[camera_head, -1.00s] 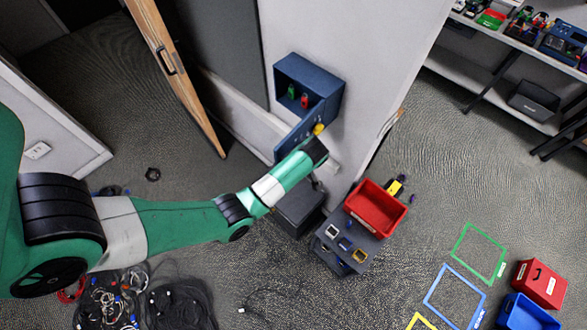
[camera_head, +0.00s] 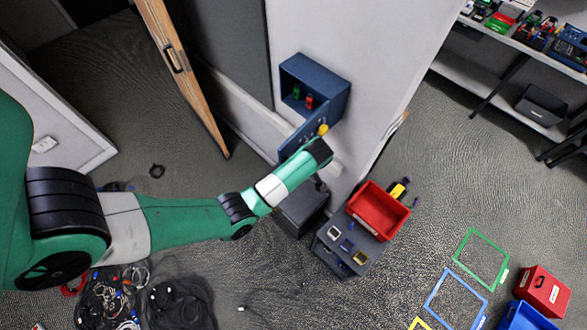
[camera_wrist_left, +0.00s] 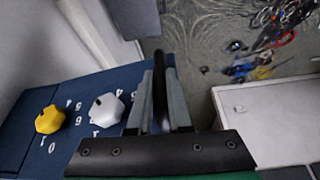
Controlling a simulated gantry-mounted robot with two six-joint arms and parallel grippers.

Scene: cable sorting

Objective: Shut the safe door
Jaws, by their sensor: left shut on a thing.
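The blue safe (camera_head: 314,85) is on the white wall, with a green and a red item inside. Its blue door (camera_head: 297,137) stands open, swung out below the box. In the left wrist view the door face (camera_wrist_left: 85,92) carries a yellow knob (camera_wrist_left: 50,119), a white knob (camera_wrist_left: 107,109) and printed digits. My left gripper (camera_wrist_left: 163,78) is shut on the dark door handle (camera_wrist_left: 160,92), which stands between its fingers. In the head view my wrist hides the gripper and part of the door; the yellow knob (camera_head: 323,129) shows beside it. My right gripper is out of view.
A dark stand with a red bin (camera_head: 378,211) is right of my wrist. A dark box (camera_head: 301,208) is below it. A wooden door (camera_head: 182,75) stands ajar at the left. Cables (camera_head: 180,304) lie on the floor, with coloured floor frames at the right.

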